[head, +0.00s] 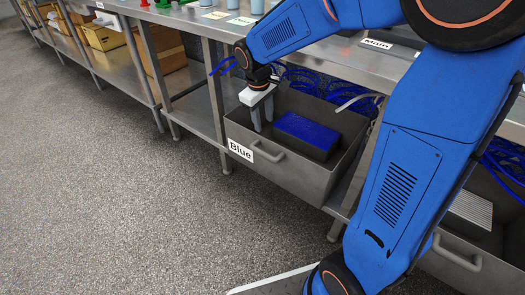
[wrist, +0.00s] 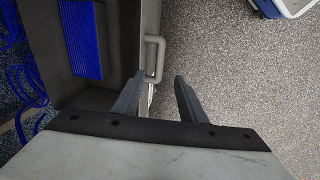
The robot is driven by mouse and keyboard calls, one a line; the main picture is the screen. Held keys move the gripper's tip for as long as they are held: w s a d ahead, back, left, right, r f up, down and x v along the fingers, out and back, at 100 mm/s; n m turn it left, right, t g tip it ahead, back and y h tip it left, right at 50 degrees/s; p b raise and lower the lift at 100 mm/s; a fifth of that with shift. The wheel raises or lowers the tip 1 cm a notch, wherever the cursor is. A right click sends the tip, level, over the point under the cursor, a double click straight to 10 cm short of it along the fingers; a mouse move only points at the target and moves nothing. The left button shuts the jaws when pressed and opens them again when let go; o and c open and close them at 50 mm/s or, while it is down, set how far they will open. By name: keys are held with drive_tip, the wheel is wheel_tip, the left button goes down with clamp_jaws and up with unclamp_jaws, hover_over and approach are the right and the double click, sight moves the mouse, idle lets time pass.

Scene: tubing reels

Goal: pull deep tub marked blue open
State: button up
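The deep grey tub (head: 300,178) juts out from under the bench, with its open top showing. Its front carries a white "Blue" label (head: 241,151) and a bar handle (head: 268,153). A dark box with a blue top (head: 307,131) lies inside; it also shows in the wrist view (wrist: 82,38). My gripper (head: 263,122) points down near the tub's front rim, its fingers apart and empty. In the wrist view, the handle (wrist: 154,58) lies just beyond the open fingertips (wrist: 161,77), roughly between them. I cannot tell whether a finger touches the tub.
The steel bench (head: 215,27) runs above the tub, with a "Main" label (head: 377,43) on it. Blue tubing (head: 305,80) lies behind the tub. Another drawer with a handle (head: 457,254) is at the lower right. The speckled floor (head: 110,190) in front is clear.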

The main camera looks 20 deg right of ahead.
drive_tip(key=w+a+f, duration=0.1)
drive_tip(key=w+f, duration=0.1)
approach(263, 152)
drive_tip(key=shift+n, duration=0.4)
drive_tip(key=f, duration=0.5)
drive_tip(key=w+d+f, duration=0.1)
drive_tip(key=f, duration=0.2)
drive_tip(key=shift+w+f, duration=0.1)
drive_tip(key=shift+f, duration=0.25)
clamp_jaws()
